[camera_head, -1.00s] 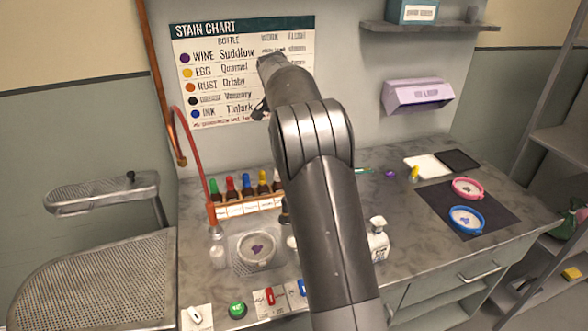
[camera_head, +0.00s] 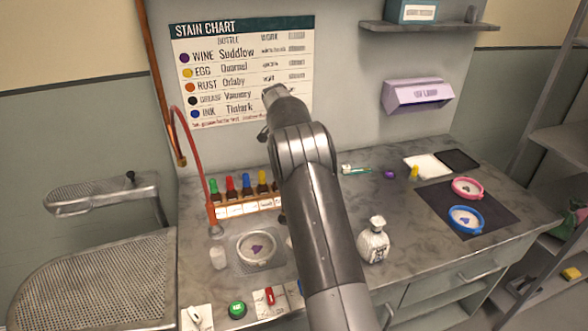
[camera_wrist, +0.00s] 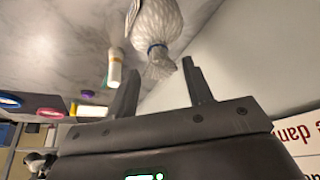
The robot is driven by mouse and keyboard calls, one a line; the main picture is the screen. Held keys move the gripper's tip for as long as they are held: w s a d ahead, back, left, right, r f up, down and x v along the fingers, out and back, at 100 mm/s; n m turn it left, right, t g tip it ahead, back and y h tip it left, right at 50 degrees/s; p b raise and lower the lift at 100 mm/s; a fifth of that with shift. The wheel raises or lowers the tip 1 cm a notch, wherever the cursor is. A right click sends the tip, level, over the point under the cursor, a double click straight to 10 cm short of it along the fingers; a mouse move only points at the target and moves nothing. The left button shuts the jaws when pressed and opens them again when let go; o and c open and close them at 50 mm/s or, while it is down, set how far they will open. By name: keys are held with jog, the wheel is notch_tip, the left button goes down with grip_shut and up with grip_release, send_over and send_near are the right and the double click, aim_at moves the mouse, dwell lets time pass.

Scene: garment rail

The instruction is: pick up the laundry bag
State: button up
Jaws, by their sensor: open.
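The laundry bag (camera_head: 374,245) is a small white bag with a gathered neck. It stands on the grey worktop right of my arm in the head view. In the wrist view the bag (camera_wrist: 156,18) is at the top, with a blue tie round its neck. My gripper (camera_wrist: 160,67) is open, its two dark fingers pointing toward the bag. The gathered end appears between the fingertips, with nothing gripped. How far off the bag is cannot be told. In the head view my arm largely hides the gripper.
A rack of coloured-cap bottles (camera_head: 245,205) and a bowl (camera_head: 256,249) are left of my arm. Pink (camera_head: 467,188) and blue (camera_head: 466,219) hoops lie on a dark mat (camera_head: 440,205) at right. The stain chart (camera_head: 240,70) hangs behind.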

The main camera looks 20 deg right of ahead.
jog(key=x, duration=0.3)
jog(key=shift+f, duration=0.1)
grip_shut()
dwell(0.4)
dwell(0.9)
